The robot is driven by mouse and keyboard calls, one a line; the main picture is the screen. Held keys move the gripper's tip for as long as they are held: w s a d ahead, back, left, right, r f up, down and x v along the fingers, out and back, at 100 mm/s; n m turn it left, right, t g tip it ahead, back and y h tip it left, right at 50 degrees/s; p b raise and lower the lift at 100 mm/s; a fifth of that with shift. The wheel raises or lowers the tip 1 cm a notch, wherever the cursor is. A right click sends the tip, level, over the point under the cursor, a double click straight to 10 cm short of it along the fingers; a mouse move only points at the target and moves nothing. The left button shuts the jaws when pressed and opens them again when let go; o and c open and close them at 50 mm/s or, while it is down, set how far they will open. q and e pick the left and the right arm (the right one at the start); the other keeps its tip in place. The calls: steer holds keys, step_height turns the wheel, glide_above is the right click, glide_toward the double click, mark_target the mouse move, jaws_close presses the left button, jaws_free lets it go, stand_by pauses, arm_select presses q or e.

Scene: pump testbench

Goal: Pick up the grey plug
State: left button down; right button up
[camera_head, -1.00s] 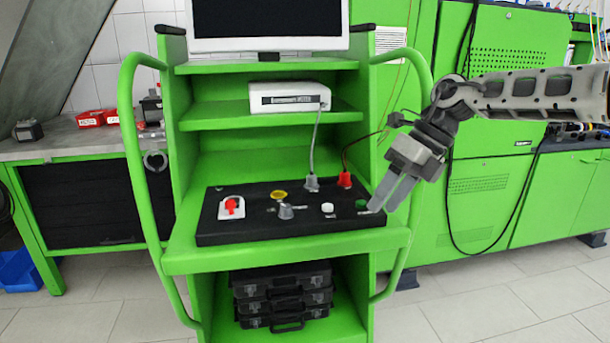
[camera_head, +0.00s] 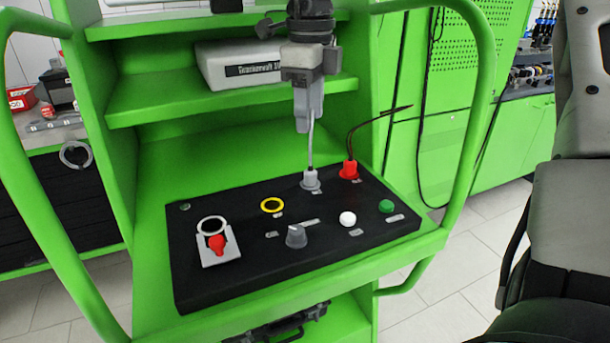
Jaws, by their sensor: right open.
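The grey plug (camera_head: 311,181) stands upright in the back part of the black control panel (camera_head: 205,272), with its grey cable rising from it. My right gripper (camera_head: 306,126) points down above the plug, with its fingertips apart from it and beside or in front of the cable. The gripper is open; its fingers overlap in this view, so the gap between them is hidden. My left gripper is not in view.
A red plug (camera_head: 349,169) with a dark cable stands just right of the grey plug. The panel also carries a red switch (camera_head: 217,243), a yellow ring (camera_head: 272,205), a grey knob (camera_head: 296,236), a white button (camera_head: 347,218) and a green button (camera_head: 386,206). A white device (camera_head: 225,72) sits on the shelf behind.

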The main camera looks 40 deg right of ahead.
glide_above(311, 171)
steer(key=f, duration=0.5)
steer(key=shift+a+f, duration=0.25)
steer(key=shift+f, duration=0.05)
steer(key=f, duration=0.2)
steer(key=f+p, duration=0.1)
steer(key=f, duration=0.2)
steer(key=shift+d+f, duration=0.25)
steer(key=shift+f, duration=0.05)
steer(key=c, duration=0.9)
